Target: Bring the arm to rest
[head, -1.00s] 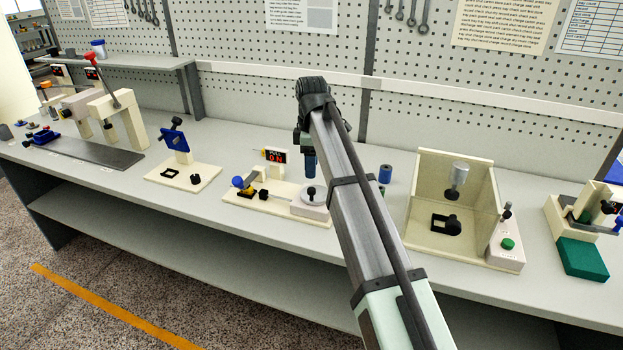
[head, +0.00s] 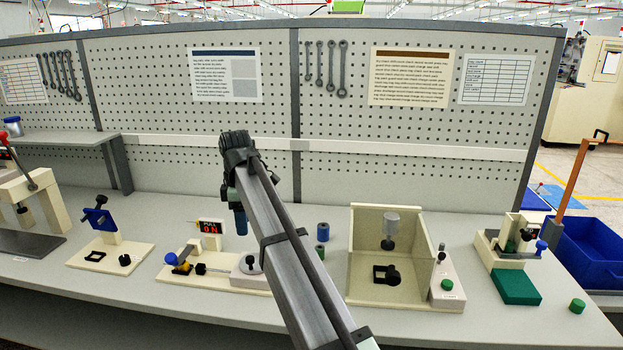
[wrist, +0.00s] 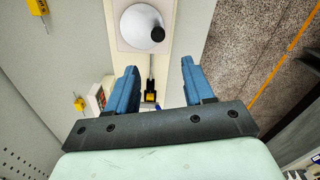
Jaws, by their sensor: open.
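My gripper (head: 240,222) hangs from the arm's end above the bench, just over the fixture with the lit red sign. In the wrist view its two blue fingers stand apart with nothing between them (wrist: 160,85). The fixture's round pale plate with a black knob (wrist: 145,28) lies beyond the fingers there. The fixture (head: 222,268) has a cream base, a yellow and blue part at its left and a black knob at its right. The gripper appears clear of it, though the exact height is hard to tell.
A cream three-walled box (head: 435,268) and a fixture with a green block (head: 515,287) are further right. A fixture with a blue plate (head: 110,252) is left. A pegboard (head: 270,120) rises behind the bench.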

